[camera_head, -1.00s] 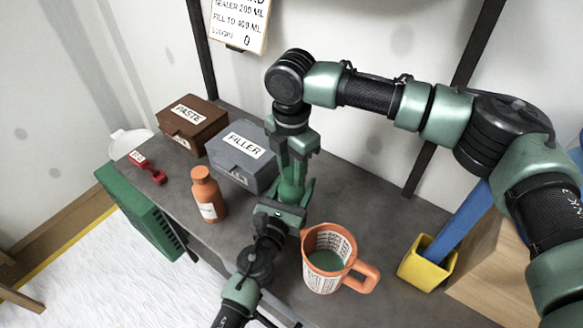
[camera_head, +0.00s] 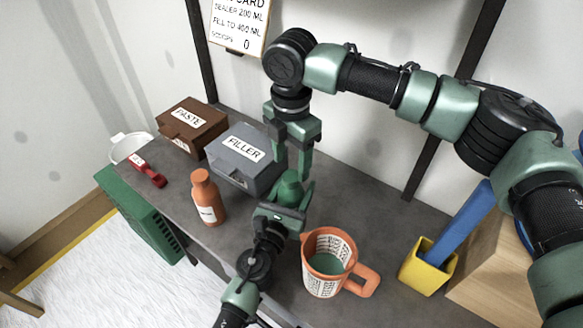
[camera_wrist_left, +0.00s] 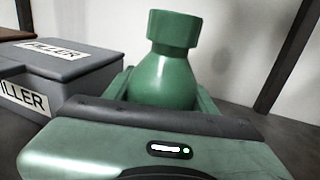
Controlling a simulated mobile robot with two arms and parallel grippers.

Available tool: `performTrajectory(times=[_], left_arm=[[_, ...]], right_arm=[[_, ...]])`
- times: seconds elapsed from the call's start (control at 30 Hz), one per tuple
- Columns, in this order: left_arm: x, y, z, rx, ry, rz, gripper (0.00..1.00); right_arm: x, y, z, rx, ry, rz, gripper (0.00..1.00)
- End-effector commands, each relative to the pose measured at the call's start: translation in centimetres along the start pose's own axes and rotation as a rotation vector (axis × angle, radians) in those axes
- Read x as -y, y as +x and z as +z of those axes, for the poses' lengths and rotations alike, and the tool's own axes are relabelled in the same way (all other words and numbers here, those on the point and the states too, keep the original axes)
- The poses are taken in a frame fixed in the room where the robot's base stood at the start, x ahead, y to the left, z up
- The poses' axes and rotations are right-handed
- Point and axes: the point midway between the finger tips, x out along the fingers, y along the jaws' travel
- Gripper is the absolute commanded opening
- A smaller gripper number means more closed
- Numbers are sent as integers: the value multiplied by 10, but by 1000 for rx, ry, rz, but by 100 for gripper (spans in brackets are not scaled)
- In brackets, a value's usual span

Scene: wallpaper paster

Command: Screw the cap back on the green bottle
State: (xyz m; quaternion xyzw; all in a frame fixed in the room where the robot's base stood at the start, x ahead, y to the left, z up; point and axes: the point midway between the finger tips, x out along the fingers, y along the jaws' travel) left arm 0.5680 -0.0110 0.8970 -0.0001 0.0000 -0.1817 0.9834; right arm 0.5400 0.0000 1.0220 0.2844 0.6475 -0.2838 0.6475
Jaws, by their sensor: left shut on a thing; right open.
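The green bottle (camera_head: 289,189) stands upright over the table, partly hidden by my left gripper. In the left wrist view the bottle (camera_wrist_left: 163,80) has a wide green cap (camera_wrist_left: 174,28) sitting on its top. I cannot tell how tightly the cap is screwed. My left gripper (camera_head: 287,199) is shut on the bottle's body from the front. My right gripper (camera_head: 293,169) points down above the bottle, its fingers open and empty. It does not show in the left wrist view.
The grey FILLER box (camera_head: 237,160) is just left of the bottle, with the brown PASTE box (camera_head: 185,124) beyond. An orange bottle (camera_head: 207,197) stands front left. An orange measuring jug (camera_head: 325,242) with green liquid is at right, near a yellow holder (camera_head: 426,272).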

Motion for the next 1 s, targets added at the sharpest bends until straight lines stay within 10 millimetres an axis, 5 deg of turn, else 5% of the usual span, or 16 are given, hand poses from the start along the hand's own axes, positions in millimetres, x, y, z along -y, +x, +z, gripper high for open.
performTrajectory(times=[0.43, 1.0], left_arm=[[0, 0, -1, -1, 1, 0, 0], [0, 0, -1, -1, 1, 0, 0]], right_arm=[[0, -7, 0, 1, -27, 0, 55], [0, -40, 0, 0, -589, 0, 55]])
